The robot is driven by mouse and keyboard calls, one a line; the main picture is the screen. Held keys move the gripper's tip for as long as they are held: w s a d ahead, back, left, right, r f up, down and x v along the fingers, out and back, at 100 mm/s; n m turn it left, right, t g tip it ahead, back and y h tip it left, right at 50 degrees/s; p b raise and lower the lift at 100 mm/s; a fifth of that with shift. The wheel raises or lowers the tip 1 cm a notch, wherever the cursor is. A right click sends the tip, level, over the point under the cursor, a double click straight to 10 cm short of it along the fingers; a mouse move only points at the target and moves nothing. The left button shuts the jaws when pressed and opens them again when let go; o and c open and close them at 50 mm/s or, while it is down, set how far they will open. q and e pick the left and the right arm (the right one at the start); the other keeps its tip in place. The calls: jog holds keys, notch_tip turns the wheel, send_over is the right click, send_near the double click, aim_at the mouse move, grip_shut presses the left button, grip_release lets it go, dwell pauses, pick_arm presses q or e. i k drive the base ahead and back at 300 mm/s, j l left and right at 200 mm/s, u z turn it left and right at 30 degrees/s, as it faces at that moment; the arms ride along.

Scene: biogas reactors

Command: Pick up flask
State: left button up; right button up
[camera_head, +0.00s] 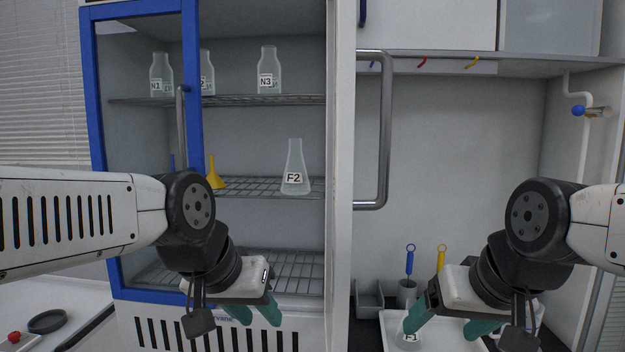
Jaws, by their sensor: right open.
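A clear conical flask labelled F2 (294,170) stands upright on the middle wire shelf of the open cabinet. A second flask, its label seeming to read F1 (408,341), stands on the white tray (446,337) at the bottom; a finger of my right gripper hides its upper part. My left gripper (262,316) is in front of the cabinet's lower part, below F2, with its teal fingers apart and nothing between them. My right gripper (444,326) is above the tray, fingers spread wide and pointing down, holding nothing.
Bottles N1 (160,75), N2 (206,72) and N3 (268,71) stand on the upper shelf. A yellow funnel (215,174) is left of F2. The blue-framed door (190,60) and the handle (385,130) are obstacles. Blue and yellow tools (409,262) stand behind the tray.

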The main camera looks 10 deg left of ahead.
aim_at(296, 181)
jog(key=k+j+z, duration=0.15)
jog(key=j+z, duration=0.15)
jog(key=j, duration=0.2)
jog(key=k+j+u, duration=0.1)
jog(key=j, duration=0.4)
jog(key=k+j+u, duration=0.1)
jog(key=j, duration=0.35)
jog(key=j+u, duration=0.1)
jog(key=j, duration=0.4)
jog(key=i+l, duration=0.25)
jog(key=l, duration=0.1)
